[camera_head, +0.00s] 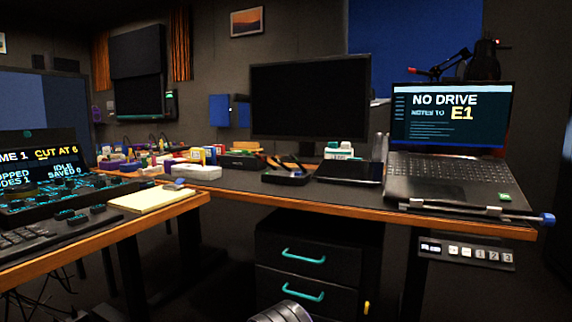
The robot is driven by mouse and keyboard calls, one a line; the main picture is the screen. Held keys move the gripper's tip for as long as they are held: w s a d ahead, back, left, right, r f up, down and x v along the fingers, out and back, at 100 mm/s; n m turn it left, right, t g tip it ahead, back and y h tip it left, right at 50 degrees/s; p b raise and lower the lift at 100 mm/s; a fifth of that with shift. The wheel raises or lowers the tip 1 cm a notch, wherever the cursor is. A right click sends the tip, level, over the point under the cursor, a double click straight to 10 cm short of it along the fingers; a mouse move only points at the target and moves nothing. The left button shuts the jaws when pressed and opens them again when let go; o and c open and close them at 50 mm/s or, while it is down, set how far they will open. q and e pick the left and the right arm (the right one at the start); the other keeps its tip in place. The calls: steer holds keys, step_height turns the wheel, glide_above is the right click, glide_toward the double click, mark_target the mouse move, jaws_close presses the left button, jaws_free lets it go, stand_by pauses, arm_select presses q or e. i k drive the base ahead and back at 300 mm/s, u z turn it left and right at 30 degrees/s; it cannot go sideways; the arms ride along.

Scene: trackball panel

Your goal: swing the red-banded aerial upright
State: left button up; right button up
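No aerial with a clear red band can be made out. A thin grey rod (470,213) lies nearly flat along the right front edge of the desk, below the laptop, and ends in a blue tip (547,219) at the right. I cannot see a red band on it. A dark jointed boom (447,66) behind the laptop has a small red part (418,71) at its left end; I cannot tell what it is. Neither of my grippers is in view. A grey ribbed part at the bottom middle seems to be mine.
An open laptop (448,172) stands on the desk's right side. A black monitor (309,100), small boxes and trays stand further left. A control console (60,190) and a yellow pad (150,198) are on the left table. Drawers (305,272) stand below; a button strip (467,252) hangs under the right edge.

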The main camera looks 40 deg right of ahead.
mark_target(260, 158)
steer(key=z, duration=0.05)
steer(key=k, duration=0.1)
steer(key=z, duration=1.2)
